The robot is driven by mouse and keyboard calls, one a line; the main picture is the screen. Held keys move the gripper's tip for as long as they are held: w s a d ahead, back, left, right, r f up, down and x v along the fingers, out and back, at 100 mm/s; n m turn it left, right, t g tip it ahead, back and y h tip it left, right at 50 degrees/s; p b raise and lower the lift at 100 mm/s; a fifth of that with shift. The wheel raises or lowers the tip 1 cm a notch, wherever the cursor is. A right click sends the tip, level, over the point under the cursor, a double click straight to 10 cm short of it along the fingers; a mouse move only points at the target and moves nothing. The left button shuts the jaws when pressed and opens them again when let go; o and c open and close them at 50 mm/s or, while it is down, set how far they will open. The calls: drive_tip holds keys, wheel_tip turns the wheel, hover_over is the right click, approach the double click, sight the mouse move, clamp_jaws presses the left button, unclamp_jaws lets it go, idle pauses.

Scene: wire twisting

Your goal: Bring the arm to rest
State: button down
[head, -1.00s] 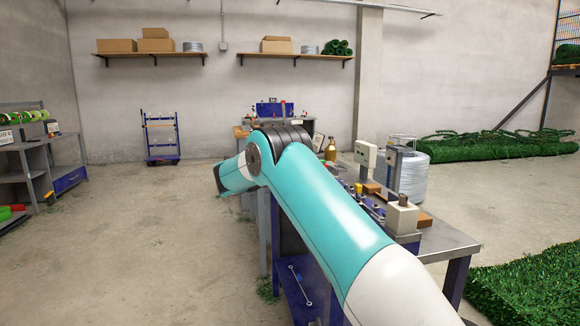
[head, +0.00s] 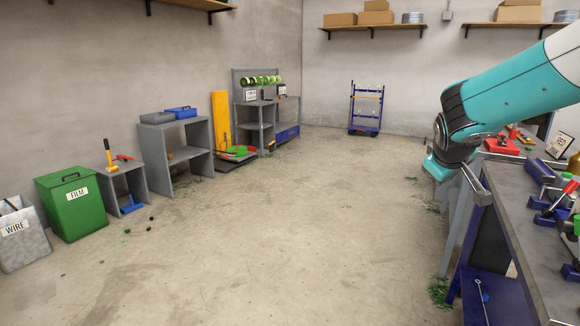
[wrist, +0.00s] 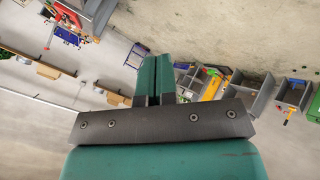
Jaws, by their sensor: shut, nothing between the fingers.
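My gripper (wrist: 156,80) shows in the wrist view, its two green-and-dark fingers side by side and shut with nothing between them. The fingers point into open air and touch nothing that I can see. In the head view my teal arm (head: 510,88) enters from the right edge and bends at a dark joint near the workbench. The gripper itself cannot be made out clearly in the head view.
The workbench (head: 535,248) with tools and clamps stands at the right, close to my arm. A green FILM bin (head: 70,208), a WIRE bin (head: 16,240) and grey shelves (head: 184,150) line the left wall. A blue trolley (head: 366,108) stands at the back. The middle floor is clear.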

drive_tip(key=s+a+r+n+g+y+p, duration=0.1)
drive_tip(key=s+a+n+g+y+p, duration=0.35)
drive_tip(key=s+a, duration=1.1)
drive_tip(key=s+a+g+y, duration=0.1)
drive_tip(key=s+a, duration=0.3)
drive_tip(key=s, duration=0.6)
drive_tip(key=s+a+m+g+y+b, duration=0.1)
drive_tip(key=s+a+g+y, duration=0.1)
drive_tip(key=s, duration=0.8)
drive_tip(key=shift+s+a+y, duration=0.3)
drive_tip(key=shift+a+y, duration=0.55)
drive_tip(key=shift+a, duration=0.05)
